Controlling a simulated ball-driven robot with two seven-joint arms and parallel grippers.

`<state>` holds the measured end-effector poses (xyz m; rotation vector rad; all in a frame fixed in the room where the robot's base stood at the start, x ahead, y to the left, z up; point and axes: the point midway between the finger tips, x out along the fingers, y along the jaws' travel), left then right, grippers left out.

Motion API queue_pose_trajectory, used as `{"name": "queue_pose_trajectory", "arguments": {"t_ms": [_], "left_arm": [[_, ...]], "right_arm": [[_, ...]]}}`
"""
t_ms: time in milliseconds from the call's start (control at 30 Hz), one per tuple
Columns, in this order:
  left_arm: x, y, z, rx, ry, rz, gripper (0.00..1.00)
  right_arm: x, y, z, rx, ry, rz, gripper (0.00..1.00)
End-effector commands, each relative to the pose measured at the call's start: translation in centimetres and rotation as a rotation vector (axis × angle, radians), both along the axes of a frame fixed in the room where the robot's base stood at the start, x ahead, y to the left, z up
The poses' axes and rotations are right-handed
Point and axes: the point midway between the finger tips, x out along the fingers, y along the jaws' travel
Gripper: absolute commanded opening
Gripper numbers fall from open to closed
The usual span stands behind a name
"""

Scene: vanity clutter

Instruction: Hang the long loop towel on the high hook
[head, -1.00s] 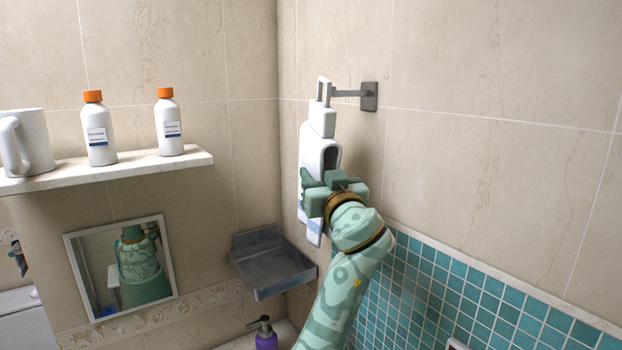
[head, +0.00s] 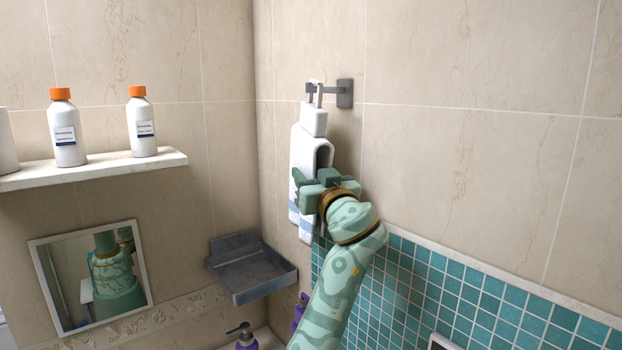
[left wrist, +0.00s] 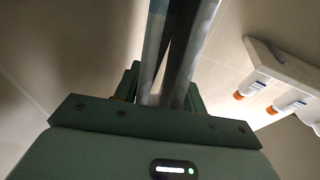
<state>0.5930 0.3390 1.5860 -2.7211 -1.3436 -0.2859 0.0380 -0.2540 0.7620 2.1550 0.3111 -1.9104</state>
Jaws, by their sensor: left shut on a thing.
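The white towel (head: 304,150) with blue-grey stripes near its bottom hangs upright by the right wall. My left gripper (head: 314,181) is shut on the towel's body, well below the loop. In the left wrist view the folded cloth (left wrist: 170,60) runs up from between the fingers. My right gripper is out of view.
A white shelf (head: 100,168) with two orange-capped bottles (head: 142,125) is on the left. Below are a mirror (head: 92,272), a grey metal wall tray (head: 250,275) and purple pump bottles (head: 247,341). The wall right of the hook is clear.

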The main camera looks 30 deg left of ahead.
Motion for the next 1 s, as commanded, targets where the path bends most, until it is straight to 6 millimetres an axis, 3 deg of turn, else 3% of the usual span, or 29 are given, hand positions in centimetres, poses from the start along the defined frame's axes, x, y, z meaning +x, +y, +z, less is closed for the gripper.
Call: {"name": "queue_pose_trajectory", "arguments": {"t_ms": [433,467,533,833,1000], "left_arm": [[0.0,0.0,0.1,0.001,-0.001,0.000,0.15],[0.0,0.0,0.0,0.001,-0.001,0.000,0.46],[0.0,0.0,0.0,0.001,-0.001,0.000,0.66],[-0.1,-0.1,-0.1,0.000,0.000,-0.001,0.66],[-1.2,-1.8,-0.9,-0.002,-0.001,-0.005,0.66]], "right_arm": [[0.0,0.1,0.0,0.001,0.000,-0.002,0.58],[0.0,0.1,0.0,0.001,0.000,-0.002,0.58],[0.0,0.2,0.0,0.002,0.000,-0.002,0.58],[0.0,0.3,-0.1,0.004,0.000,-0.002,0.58],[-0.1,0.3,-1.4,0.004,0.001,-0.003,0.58]]}}
